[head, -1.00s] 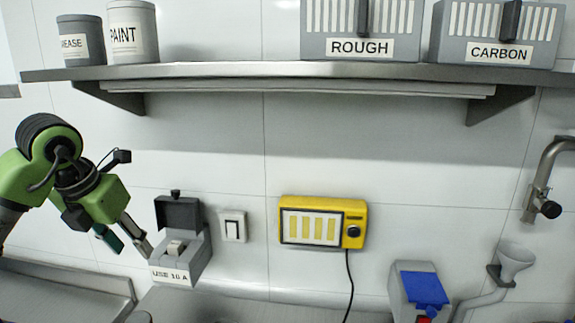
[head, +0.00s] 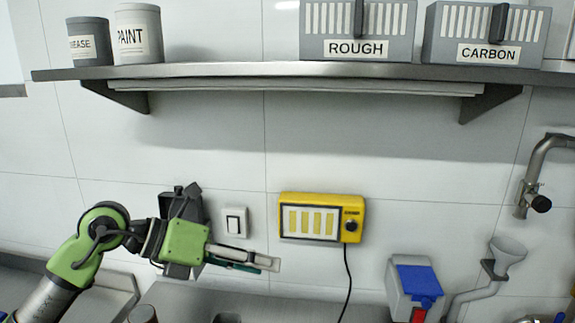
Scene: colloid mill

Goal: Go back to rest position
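My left gripper (head: 262,264) reaches in from the left, pointing right, below the white wall switch (head: 235,221). Its pale and green fingers overlap from this side, so their opening is unclear. I see nothing clearly held in it. The grey fuse box (head: 172,203) on the wall is mostly hidden behind the gripper; only dark parts of its raised lid show around the green housing. My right gripper is not in view.
A yellow panel (head: 321,218) with a hanging cable is right of the gripper. A grey box with a blue flap (head: 417,279), a funnel (head: 508,258) and a tap (head: 541,180) stand further right. The shelf (head: 300,71) above carries cans and boxes.

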